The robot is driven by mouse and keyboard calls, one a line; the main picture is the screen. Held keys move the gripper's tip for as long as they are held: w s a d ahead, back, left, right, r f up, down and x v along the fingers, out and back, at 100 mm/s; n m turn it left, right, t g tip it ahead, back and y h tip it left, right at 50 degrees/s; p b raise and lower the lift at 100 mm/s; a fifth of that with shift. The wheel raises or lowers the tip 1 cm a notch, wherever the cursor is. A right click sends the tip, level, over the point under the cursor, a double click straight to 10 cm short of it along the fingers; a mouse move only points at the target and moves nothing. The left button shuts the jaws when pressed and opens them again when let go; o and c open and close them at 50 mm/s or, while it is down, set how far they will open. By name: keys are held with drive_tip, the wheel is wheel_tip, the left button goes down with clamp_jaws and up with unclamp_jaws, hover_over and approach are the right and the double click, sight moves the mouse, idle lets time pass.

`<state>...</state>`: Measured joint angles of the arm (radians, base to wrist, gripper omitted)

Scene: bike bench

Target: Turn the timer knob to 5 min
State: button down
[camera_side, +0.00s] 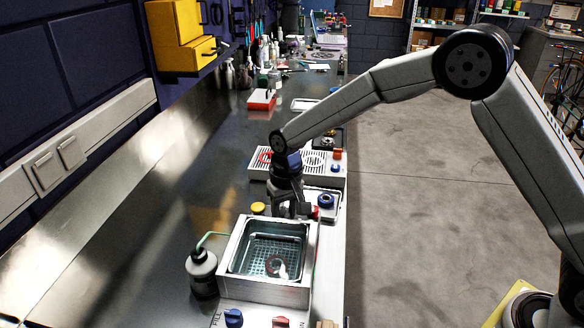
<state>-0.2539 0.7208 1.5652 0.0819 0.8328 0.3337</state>
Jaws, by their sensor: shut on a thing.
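My gripper (290,208) points down just behind the metal bath (238,283) and is shut. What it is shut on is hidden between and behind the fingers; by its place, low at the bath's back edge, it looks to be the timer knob. I cannot see the knob's pointer or any minute marks. A yellow knob (258,208) shows to the left of the fingers. A red part (314,212) and a dark blue round knob (325,200) show to their right.
A dark bottle (202,273) with a green tube stands left of the bath. A blue knob (233,318) marked FILL and a red knob (282,322) are in front. A slotted tray (316,162) lies behind my gripper. The bench at left is clear.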

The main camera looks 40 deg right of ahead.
sight(287, 214)
drive_tip(key=shift+m, duration=0.6)
drive_tip(key=shift+c, duration=1.3)
unclamp_jaws()
drive_tip(key=shift+r, duration=0.1)
drive_tip(key=shift+s+d+r, duration=0.1)
drive_tip(key=shift+d+r, duration=0.05)
drive_tip(key=shift+r, duration=1.8)
drive_tip(key=shift+d+r, duration=0.1)
drive_tip(key=shift+r, duration=1.8)
